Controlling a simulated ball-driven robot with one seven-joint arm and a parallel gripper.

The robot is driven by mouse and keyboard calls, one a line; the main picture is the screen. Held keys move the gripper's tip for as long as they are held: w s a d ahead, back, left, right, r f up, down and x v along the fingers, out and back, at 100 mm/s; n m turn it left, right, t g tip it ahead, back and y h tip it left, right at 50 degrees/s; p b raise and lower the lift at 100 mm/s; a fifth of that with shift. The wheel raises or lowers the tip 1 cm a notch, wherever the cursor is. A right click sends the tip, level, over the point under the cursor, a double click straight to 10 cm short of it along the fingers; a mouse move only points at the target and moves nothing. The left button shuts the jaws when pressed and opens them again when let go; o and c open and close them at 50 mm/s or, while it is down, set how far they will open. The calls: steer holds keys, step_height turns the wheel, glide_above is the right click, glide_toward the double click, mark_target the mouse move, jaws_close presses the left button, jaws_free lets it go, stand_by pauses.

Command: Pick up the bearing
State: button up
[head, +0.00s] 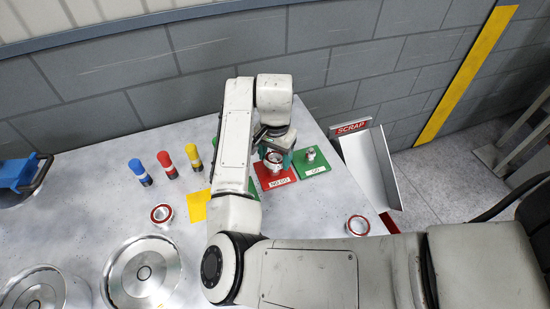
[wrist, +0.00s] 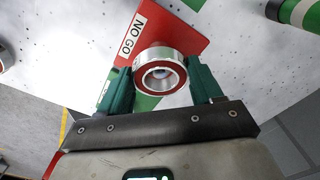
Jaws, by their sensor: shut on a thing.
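The bearing (wrist: 146,55), a silver ring with a red inner face, sits between the two green fingers of my gripper (wrist: 160,84) in the wrist view. My gripper is shut on it. In the head view this bearing (head: 273,165) is over the red NO GO plate (head: 279,182), partly hidden by my wrist and fingers. Something greyish shows inside its bore, but I cannot tell whether the bearing rests on the plate or is lifted.
A green GO plate (head: 319,168) with a small metal plug stands beside it. Two more red-faced bearings lie on the table, one at left (head: 161,215), one at right (head: 358,226). Coloured markers (head: 166,163), large metal discs (head: 143,273) and the SCRAP chute (head: 371,167) are around.

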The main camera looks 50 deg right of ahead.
steer(key=shift+r, duration=0.15)
steer(key=shift+r+b, duration=0.45)
steer(key=shift+r, duration=0.15)
steer(key=s+a+r, duration=0.2)
steer(key=s+r, duration=0.3)
steer(key=s, duration=0.1)
steer(key=s+a+r, duration=0.3)
steer(key=s+r, duration=0.3)
steer(key=s, duration=0.1)
steer(key=shift+a+r, duration=0.25)
steer(key=shift+a, duration=0.05)
